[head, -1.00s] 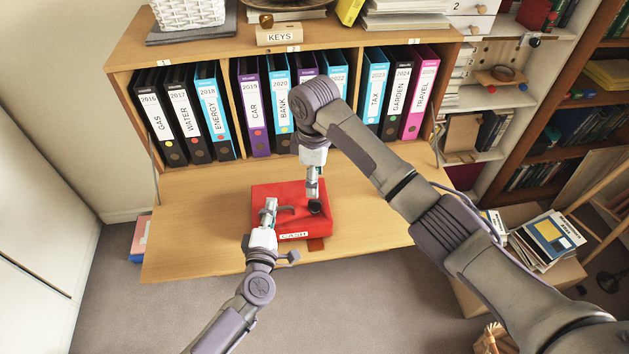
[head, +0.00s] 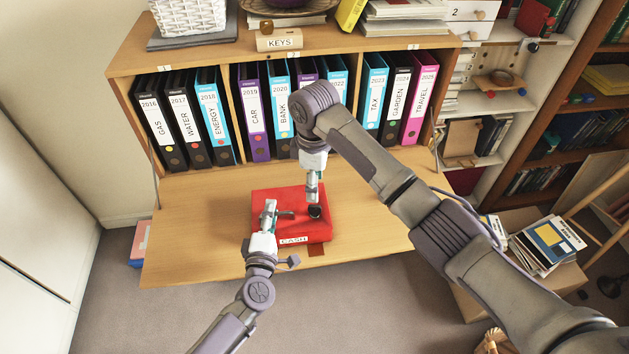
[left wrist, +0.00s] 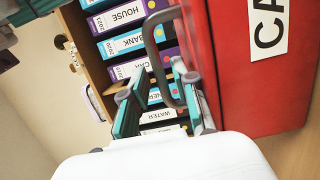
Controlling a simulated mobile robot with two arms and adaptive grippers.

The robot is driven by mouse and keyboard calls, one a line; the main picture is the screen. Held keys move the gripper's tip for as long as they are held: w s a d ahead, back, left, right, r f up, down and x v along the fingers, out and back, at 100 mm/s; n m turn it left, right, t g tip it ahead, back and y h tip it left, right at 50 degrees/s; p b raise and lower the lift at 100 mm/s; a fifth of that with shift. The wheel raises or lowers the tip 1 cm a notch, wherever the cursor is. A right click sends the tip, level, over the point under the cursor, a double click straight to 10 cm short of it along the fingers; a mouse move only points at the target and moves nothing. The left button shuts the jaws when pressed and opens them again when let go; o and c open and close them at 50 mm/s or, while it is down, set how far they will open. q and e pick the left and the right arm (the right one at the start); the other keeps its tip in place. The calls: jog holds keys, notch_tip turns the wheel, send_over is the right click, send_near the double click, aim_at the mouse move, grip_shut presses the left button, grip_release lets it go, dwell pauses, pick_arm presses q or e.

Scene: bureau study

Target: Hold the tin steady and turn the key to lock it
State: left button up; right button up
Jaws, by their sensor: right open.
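The red cash tin (head: 295,228) lies on the lowered desk flap, with a white CASH label (head: 294,240) on its front. A dark round piece (head: 315,212), probably the key's head, stands at its right part. My right gripper (head: 313,198) is open, pointing down right above that piece; I cannot tell whether they touch. My left gripper (head: 270,212) is at the tin's left side. In the left wrist view its fingers (left wrist: 160,105) are apart, with the tin's dark carrying handle (left wrist: 158,55) showing between and beyond them. The red tin wall (left wrist: 245,100) is to their right.
The wooden desk flap (head: 195,225) is clear left of the tin. A row of ring binders (head: 253,115) stands behind it, below a shelf with a KEYS block (head: 279,40). My right arm crosses over the flap's right side. A brown patch (head: 317,249) lies at the tin's front edge.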

pick_arm(q)
jog(key=shift+s+f, duration=0.4)
jog(key=shift+s, duration=0.05)
jog(key=s+a, duration=0.1)
jog(key=s, duration=1)
jog(key=shift+r, duration=0.35)
